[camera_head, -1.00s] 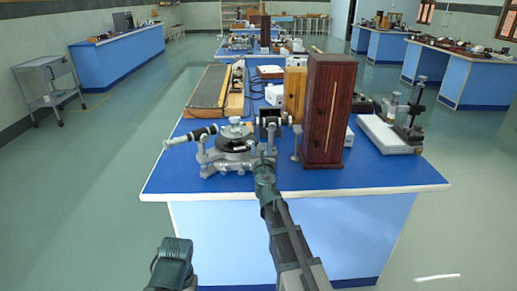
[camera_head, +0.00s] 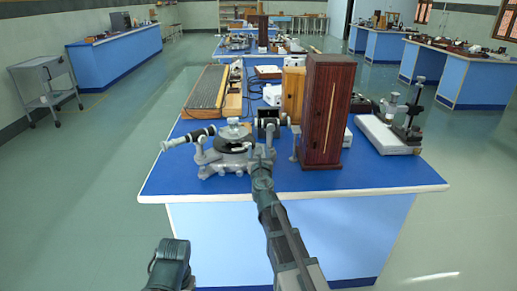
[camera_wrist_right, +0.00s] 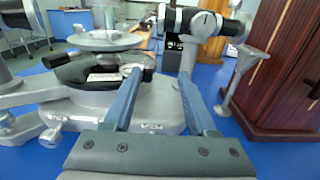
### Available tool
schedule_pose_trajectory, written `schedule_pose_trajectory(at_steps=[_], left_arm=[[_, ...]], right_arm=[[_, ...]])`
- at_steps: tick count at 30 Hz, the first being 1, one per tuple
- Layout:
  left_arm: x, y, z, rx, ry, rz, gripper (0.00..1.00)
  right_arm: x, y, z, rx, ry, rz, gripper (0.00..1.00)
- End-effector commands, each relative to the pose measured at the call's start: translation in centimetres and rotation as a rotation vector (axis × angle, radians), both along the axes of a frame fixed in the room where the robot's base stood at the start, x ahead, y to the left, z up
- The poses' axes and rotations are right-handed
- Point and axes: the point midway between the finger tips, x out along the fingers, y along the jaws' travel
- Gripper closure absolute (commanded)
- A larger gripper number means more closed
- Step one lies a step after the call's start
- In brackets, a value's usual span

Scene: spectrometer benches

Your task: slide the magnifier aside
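I cannot clearly single out a magnifier. The grey spectrometer (camera_head: 228,158) stands on the blue bench top, with a black round scale disc and a pale window (camera_wrist_right: 108,77) in it. My right gripper (camera_head: 264,152) is at the right side of the spectrometer. In the right wrist view its two blue fingers (camera_wrist_right: 160,76) are apart, with the grey base behind the gap and nothing visibly held. A small silver stand with a tilted round top (camera_wrist_right: 248,58) is right of the fingers, apart from them. Only a dark part of my left arm shows at lower left; its gripper is not visible.
A tall dark-red wooden box (camera_head: 328,110) stands close to the right of the silver stand. A white-based microscope (camera_head: 385,135) is farther right. A long ribbed board (camera_head: 207,90) lies behind. The front strip of the bench top (camera_head: 330,182) is clear.

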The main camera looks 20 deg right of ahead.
Motion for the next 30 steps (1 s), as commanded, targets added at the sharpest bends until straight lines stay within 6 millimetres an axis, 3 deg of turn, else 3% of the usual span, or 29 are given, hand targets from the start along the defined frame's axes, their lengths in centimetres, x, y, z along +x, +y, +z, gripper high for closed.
schedule_pose_trajectory(at_steps=[1, 9, 15, 26, 30], left_arm=[[0.0, 0.0, -0.1, 0.0, 0.0, 0.0, 0.41], [0.0, 0.0, -0.1, 0.0, 0.0, 0.0, 0.41], [0.0, 0.0, -0.1, 0.0, 0.0, 0.0, 0.41], [0.0, 0.0, -0.1, 0.0, 0.0, 0.0, 0.41], [0.0, 0.0, -0.2, 0.0, 0.0, 0.0, 0.41]], right_arm=[[-1.8, 0.1, 0.0, -0.001, 0.0, -0.005, 0.53], [-8.1, 1.9, -0.1, -0.002, 0.0, 0.0, 0.53], [-11.4, 2.9, -0.1, -0.003, -0.001, 0.001, 0.53], [-11.9, 3.1, -0.1, -0.004, -0.001, 0.001, 0.55], [-11.8, 3.5, -0.1, 0.047, -0.015, -0.001, 0.8]])
